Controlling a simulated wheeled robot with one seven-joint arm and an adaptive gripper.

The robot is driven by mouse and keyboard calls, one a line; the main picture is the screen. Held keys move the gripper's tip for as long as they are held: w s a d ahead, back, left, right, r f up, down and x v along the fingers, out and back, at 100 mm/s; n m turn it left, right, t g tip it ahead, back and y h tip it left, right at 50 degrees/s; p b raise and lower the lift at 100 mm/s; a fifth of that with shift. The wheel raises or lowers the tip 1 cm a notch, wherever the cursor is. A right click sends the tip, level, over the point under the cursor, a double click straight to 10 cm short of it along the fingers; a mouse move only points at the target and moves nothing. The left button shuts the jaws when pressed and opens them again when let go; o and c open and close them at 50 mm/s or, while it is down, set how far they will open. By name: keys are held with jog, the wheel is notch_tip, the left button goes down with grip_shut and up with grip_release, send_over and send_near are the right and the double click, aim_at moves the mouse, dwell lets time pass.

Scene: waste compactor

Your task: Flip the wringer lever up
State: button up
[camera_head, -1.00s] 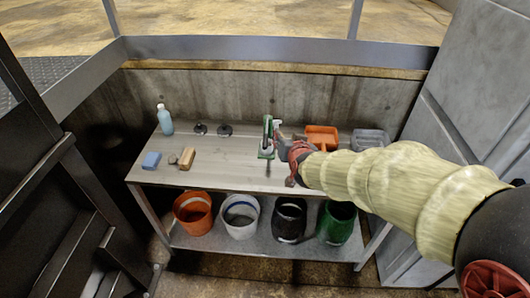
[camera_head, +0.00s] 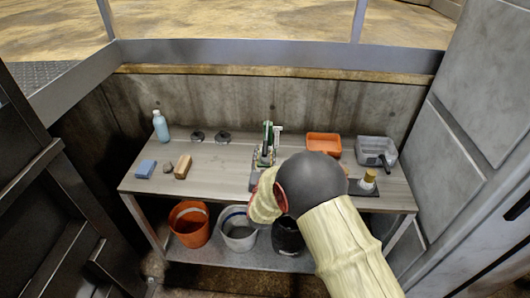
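An upright device with a green frame and pale parts (camera_head: 268,140) stands at the middle of the workbench. I take it to be the wringer. Its lever is too small and too covered to make out. My gripper (camera_head: 264,160) is by the device's lower front, mostly hidden by my own arm and blending with the device. I cannot tell whether its fingers are open or shut, or whether they touch the lever.
The workbench (camera_head: 215,165) carries an orange tray (camera_head: 323,143), a grey tray (camera_head: 375,148) with a dark handle, a blue bottle (camera_head: 160,126), a blue sponge (camera_head: 146,168) and a wooden brush (camera_head: 183,166). An orange bucket (camera_head: 189,225) and others stand on the lower shelf.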

aim_at(265, 150)
jog(key=shift+w, duration=1.55)
jog(key=shift+c, duration=0.8)
jog(key=c, duration=0.7)
grip_shut()
